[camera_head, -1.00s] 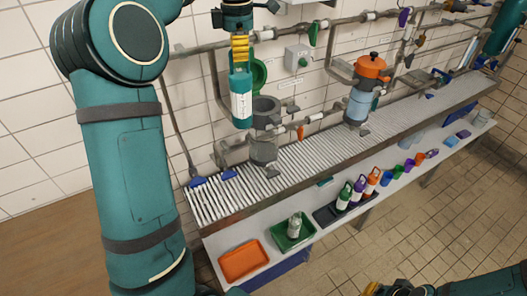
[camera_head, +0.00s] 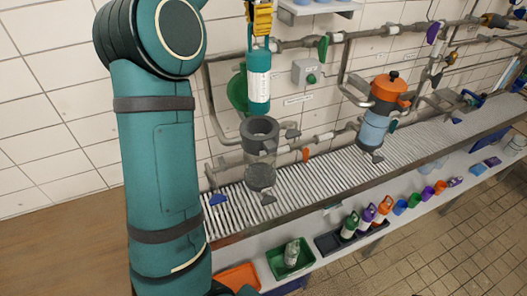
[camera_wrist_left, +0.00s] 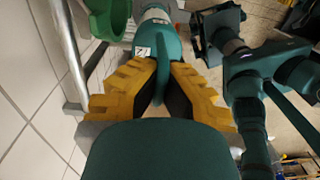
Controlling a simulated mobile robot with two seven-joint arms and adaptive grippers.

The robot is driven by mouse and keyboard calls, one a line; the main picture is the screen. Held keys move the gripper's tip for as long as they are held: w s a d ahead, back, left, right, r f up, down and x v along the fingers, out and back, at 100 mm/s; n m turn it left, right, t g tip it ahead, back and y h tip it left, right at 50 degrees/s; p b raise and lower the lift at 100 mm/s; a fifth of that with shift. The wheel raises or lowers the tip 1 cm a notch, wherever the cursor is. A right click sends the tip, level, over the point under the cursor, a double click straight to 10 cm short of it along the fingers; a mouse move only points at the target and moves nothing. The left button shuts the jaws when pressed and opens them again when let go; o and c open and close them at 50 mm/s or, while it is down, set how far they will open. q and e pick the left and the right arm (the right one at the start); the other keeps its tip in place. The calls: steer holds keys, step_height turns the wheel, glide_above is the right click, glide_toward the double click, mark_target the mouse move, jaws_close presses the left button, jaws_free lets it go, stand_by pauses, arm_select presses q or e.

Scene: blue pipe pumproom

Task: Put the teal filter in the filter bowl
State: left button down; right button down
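The teal filter (camera_head: 258,82), a cylinder with a white label, hangs upright from my left gripper (camera_head: 260,22). The yellow fingers are shut on its top; in the left wrist view the gripper (camera_wrist_left: 160,88) pinches the fin-like handle of the filter (camera_wrist_left: 152,42). The filter bowl (camera_head: 261,168), clear with a grey open rim, stands upright below on the slatted bench. The filter's lower end shows just above the bowl's rim, with a small gap. My right gripper is out of the head view; small yellow parts at the left wrist view's lower right may be it.
A green round cover (camera_head: 237,93) is behind the filter. Grey pipes run along the tiled wall beside the bowl. An orange-lidded blue housing (camera_head: 375,130) stands to the right. A green tray (camera_head: 276,262) and several bottles are on the lower shelf.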

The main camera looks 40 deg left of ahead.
mark_target(259, 112)
arm_select(q)
step_height(259, 112, down, 23)
steer(key=b, duration=0.4)
steer(key=shift+f, duration=2.45)
steer(key=shift+f, duration=0.1)
steer(key=c, duration=1.4)
jaws_free()
